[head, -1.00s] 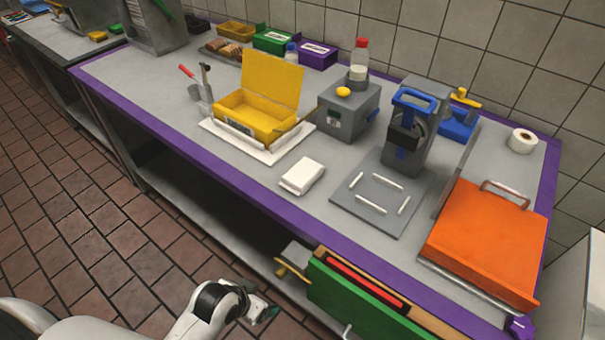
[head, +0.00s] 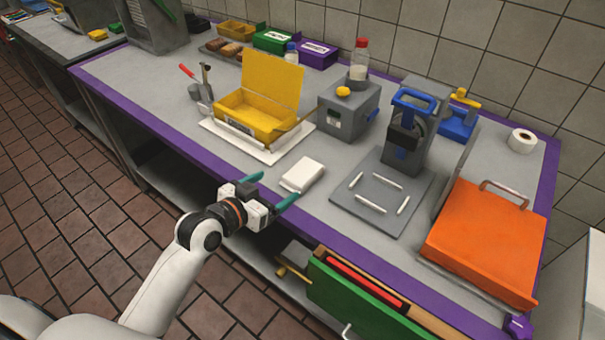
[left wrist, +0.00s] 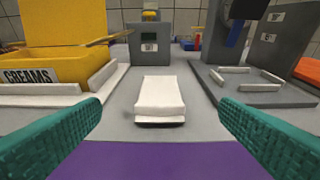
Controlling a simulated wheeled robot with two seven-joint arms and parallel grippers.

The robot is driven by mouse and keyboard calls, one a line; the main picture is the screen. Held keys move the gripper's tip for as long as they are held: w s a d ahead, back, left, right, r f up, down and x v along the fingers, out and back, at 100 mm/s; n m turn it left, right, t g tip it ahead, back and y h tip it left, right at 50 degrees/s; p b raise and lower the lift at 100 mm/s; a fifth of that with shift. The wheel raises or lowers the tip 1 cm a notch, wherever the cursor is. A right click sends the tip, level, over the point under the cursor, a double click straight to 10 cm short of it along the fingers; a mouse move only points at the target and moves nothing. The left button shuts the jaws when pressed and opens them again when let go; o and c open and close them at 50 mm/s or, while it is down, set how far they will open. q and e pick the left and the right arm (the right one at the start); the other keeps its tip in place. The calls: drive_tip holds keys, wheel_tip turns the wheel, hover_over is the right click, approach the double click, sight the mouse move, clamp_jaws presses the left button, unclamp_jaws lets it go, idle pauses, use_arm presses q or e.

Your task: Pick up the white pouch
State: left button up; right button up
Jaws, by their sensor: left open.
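The white pouch (head: 302,175) lies flat on the grey counter near its purple front edge, between the yellow box and the grey plate. It also shows in the middle of the left wrist view (left wrist: 160,97). My left gripper (head: 274,188) is open and empty at the counter's front edge, just short of the pouch. In the left wrist view its teal fingers (left wrist: 160,118) stand wide apart, one on each side of the pouch and nearer to the camera. My right gripper does not show.
An open yellow box (head: 252,118) stands on a white tray to the left of the pouch. A grey plate (head: 361,218) with several white sticks lies to the right. A grey box (head: 340,122) stands behind. The counter right around the pouch is clear.

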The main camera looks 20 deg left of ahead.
sight(302, 172)
use_arm(q)
drive_tip(key=p+x, duration=0.1)
drive_tip(key=x, duration=0.9)
drive_tip(key=shift+w+f, duration=0.2)
drive_tip(key=shift+f, duration=0.05)
drive_tip(key=shift+s, duration=0.1)
drive_tip(key=c, duration=1.1)
